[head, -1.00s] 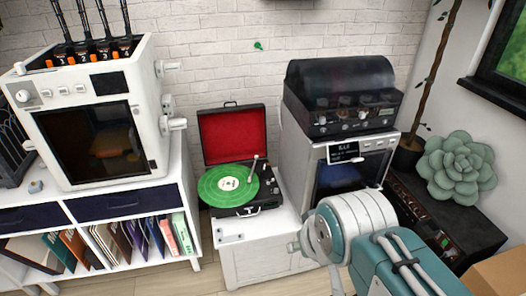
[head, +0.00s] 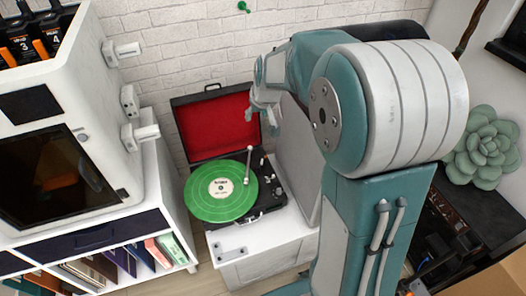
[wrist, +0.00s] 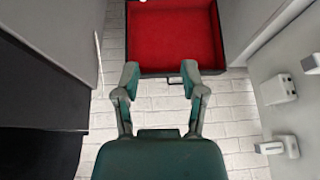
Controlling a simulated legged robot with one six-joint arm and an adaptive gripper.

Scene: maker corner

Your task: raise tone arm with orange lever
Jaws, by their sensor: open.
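The portable record player stands open on a white cabinet, its red-lined lid (head: 217,127) raised behind a green record (head: 220,192). The pale tone arm (head: 247,166) is at the right of the record; I cannot tell whether its tip touches the disc. No orange lever can be made out on the black deck (head: 268,196). My gripper (head: 262,118) is open and empty, by the lid's right edge, above and behind the deck. In the wrist view my gripper's fingers (wrist: 160,78) are spread, with the red lid (wrist: 175,32) beyond them.
A white printer (head: 60,125) with protruding spool holders stands left of the player. A grey-white cabinet side rises close on its right, partly behind my arm. The brick wall (head: 160,65) is behind the lid. A succulent (head: 484,153) is at the far right.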

